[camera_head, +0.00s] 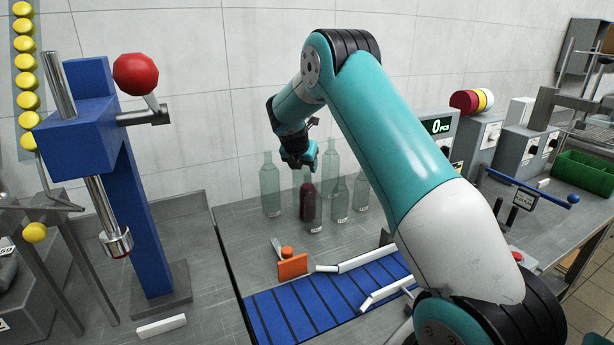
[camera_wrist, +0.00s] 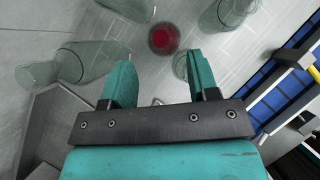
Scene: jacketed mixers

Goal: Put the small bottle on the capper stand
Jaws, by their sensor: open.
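The small bottle (camera_head: 340,203) is clear glass, shorter than its neighbours, and stands upright on the grey counter, right of a bottle with dark red content (camera_head: 308,205). The capper stand (camera_head: 160,290) is the dark base under a blue press with a red ball handle, on the left; nothing stands on it. My gripper (camera_head: 303,163) is open, above and among the bottle tops. In the wrist view its teal fingers (camera_wrist: 160,82) are spread, with the red bottle's top (camera_wrist: 163,39) beyond them. Which clear bottle there is the small one I cannot tell.
Taller clear bottles (camera_head: 270,188) (camera_head: 331,160) (camera_head: 361,192) stand around it. A blue conveyor (camera_head: 320,300) with white guide rails and an orange block (camera_head: 292,267) lies in front. Yellow caps line a chute (camera_head: 25,75) at the far left. A counter display (camera_head: 437,127) stands right.

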